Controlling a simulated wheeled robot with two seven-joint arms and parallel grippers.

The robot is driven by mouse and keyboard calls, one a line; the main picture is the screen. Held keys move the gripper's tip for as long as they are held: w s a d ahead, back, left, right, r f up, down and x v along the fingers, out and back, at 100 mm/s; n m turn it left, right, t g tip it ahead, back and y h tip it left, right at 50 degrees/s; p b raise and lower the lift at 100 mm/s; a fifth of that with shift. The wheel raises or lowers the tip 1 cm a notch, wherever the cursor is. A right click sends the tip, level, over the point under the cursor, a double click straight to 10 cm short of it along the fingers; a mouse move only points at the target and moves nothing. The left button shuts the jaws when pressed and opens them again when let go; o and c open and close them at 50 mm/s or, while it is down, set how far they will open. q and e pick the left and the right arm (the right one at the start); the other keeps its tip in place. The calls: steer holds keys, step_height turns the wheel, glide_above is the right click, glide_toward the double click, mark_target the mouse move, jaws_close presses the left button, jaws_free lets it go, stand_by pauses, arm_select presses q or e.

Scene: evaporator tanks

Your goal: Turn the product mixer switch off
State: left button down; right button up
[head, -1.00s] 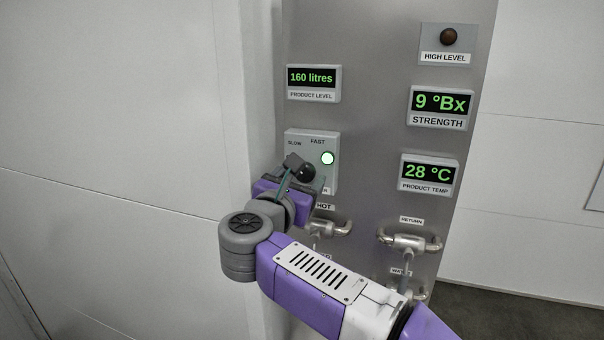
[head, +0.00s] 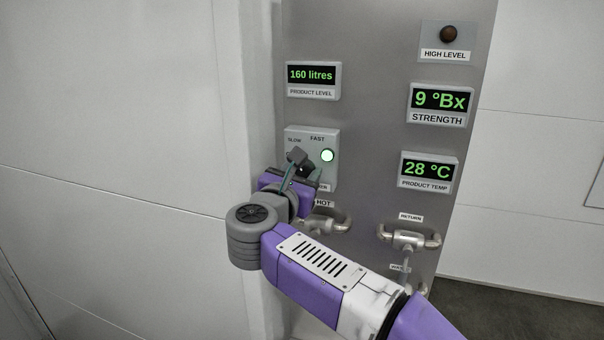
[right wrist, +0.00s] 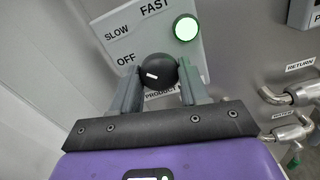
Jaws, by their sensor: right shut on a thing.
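The product mixer switch box (head: 331,143) is a light grey box on the steel panel, with SLOW and FAST labels and a lit pale green lamp (head: 327,156). The right wrist view also shows its OFF label and the black round switch knob (right wrist: 160,68), which has a short white mark. In the head view the fingers hide most of the knob. My left gripper is not in view.
Above is the product level display (head: 313,79), reading 160 litres. Strength (head: 439,104) and product temp (head: 429,172) displays are to the right. A bare pale wall is on the left.

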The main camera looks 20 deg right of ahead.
steer(key=shift+n, duration=0.3)
steer(key=n, duration=0.3)
steer(key=shift+n+p, duration=0.3)
steer(key=shift+p, duration=0.05)
steer(key=shift+n+p, duration=0.7)
steer(key=shift+n, duration=1.6)
steer(key=o, duration=1)
steer(key=shift+o, duration=0.2)
steer(key=b+v, duration=0.1)
steer(key=v, duration=0.6)
steer(key=shift+s+a, duration=0.15)
steer(key=shift+s, duration=0.15)
